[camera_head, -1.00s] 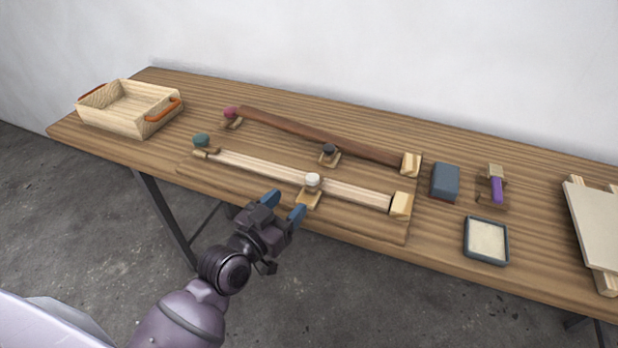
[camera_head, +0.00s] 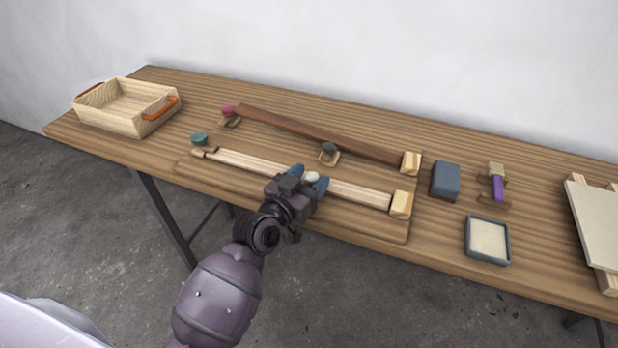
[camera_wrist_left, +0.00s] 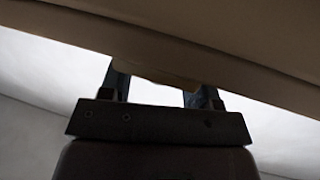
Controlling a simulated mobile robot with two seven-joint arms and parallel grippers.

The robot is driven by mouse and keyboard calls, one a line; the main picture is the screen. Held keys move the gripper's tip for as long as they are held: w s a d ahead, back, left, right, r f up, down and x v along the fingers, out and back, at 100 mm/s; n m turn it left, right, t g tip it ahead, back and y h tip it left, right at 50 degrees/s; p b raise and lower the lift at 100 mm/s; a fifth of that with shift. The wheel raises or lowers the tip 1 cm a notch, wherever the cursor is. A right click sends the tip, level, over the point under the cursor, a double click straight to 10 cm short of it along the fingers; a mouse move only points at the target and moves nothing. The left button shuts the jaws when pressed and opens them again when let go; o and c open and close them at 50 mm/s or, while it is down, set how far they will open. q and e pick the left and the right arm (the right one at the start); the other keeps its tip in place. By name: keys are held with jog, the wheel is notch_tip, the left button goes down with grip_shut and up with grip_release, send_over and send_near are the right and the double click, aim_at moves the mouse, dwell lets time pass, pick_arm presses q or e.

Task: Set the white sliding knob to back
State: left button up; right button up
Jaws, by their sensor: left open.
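The white sliding knob (camera_head: 312,177) sits about midway along the front light wooden rail (camera_head: 362,194). My left gripper (camera_head: 310,180) is at the knob, with one blue fingertip on each side of it. Its jaws are open, and I cannot tell whether either finger touches the knob. The gripper and wrist hide the knob's base and part of the rail. In the left wrist view the two fingers (camera_wrist_left: 160,88) stand apart, with a pale blurred shape between them under a large dark brown surface. My right gripper is not in view.
A dark rail (camera_head: 300,127) with a black knob (camera_head: 328,148) lies behind. A green knob (camera_head: 200,138) and a red knob (camera_head: 228,110) are at the left ends. A blue block (camera_head: 445,181), a purple-handled tool (camera_head: 497,187) and a framed tray (camera_head: 487,240) are right. A wooden box (camera_head: 112,120) stands far left.

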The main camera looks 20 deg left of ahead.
aim_at(311, 181)
pick_arm(q)
grip_shut()
jog(key=shift+s+r, duration=0.1)
jog(key=shift+s, duration=0.25)
jog(key=shift+s+r+p, duration=0.1)
jog(key=shift+s+p, duration=0.6)
jog(key=shift+s, duration=0.45)
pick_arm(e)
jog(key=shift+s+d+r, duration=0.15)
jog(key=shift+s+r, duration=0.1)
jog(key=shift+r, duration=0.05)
pick_arm(q)
grip_release()
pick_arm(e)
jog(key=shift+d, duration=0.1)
pick_arm(q)
jog(key=v, duration=1)
jog(key=shift+s, duration=0.35)
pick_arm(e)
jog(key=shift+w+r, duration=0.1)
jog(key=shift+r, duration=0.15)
